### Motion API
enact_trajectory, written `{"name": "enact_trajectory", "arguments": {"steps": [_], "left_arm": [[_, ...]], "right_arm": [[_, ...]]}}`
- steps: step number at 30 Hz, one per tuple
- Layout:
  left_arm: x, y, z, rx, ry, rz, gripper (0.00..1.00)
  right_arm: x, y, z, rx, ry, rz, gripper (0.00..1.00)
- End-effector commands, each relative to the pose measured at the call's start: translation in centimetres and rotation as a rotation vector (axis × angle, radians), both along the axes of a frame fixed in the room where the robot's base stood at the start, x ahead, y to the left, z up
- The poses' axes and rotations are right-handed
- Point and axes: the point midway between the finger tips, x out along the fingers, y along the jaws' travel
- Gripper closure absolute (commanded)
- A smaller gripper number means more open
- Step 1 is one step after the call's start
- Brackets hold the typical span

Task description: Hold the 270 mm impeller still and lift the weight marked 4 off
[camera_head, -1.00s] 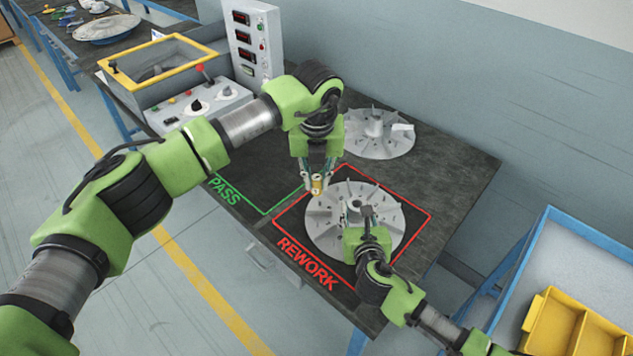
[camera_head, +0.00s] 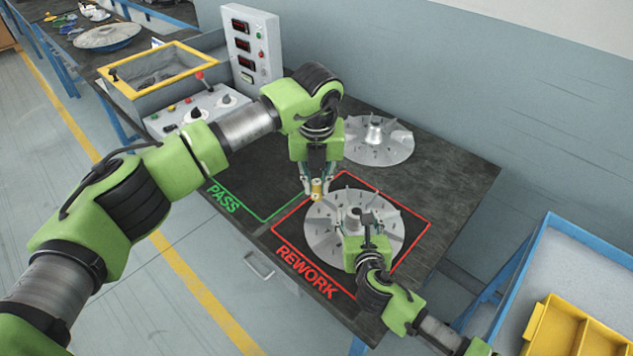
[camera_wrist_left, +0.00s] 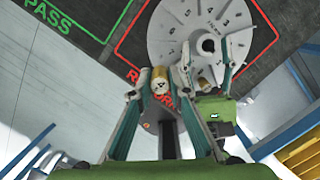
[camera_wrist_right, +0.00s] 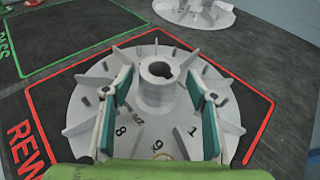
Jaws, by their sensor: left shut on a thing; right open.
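The 270 mm impeller (camera_head: 325,238) is a grey disc with radial fins and a raised hub, lying in the red REWORK outline. Its printed numbers and its hub (camera_wrist_right: 158,85) show in the right wrist view. My left gripper (camera_head: 317,190) is shut on a small brass weight (camera_wrist_left: 160,80) at the impeller's rim. The weight bears a dark mark; I cannot tell whether it touches the disc. My right gripper (camera_wrist_right: 158,95) is open, its fingers on either side of the hub and apart from it. In the head view my right gripper (camera_head: 366,222) partly covers the disc.
A second finned impeller (camera_head: 378,142) lies at the back of the bench. The green PASS outline (camera_head: 265,218) is empty beside the REWORK one. A control box (camera_head: 252,48) and a yellow-framed case (camera_head: 155,68) stand at the back left. A yellow bin (camera_head: 575,335) is at lower right.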

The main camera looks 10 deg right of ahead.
Motion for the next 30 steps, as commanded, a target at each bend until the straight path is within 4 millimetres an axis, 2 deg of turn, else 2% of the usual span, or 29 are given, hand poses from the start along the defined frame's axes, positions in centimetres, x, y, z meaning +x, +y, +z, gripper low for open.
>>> {"name": "enact_trajectory", "arguments": {"steps": [4, 8, 21, 25, 30], "left_arm": [[0.0, 0.0, 0.0, 0.0, 0.0, 0.0, 0.89], [0.0, 0.0, 0.0, 0.0, 0.0, 0.0, 0.89], [0.0, 0.0, 0.0, 0.0, 0.0, 0.0, 0.89], [0.0, 0.0, 0.0, 0.0, 0.0, 0.0, 0.89], [0.0, 0.0, 0.0, 0.0, 0.0, 0.0, 0.89]], "right_arm": [[-0.3, 0.1, 0.2, 0.002, -0.002, 0.002, 0.47], [-1.7, 0.2, 0.6, 0.001, -0.001, 0.003, 0.47], [-9.6, 0.6, 3.4, 0.001, 0.003, 0.002, 0.47], [-10.8, 0.6, 3.9, 0.001, 0.001, 0.0, 0.47], [-11.2, 0.6, 4.1, 0.001, 0.001, -0.001, 0.47]]}}
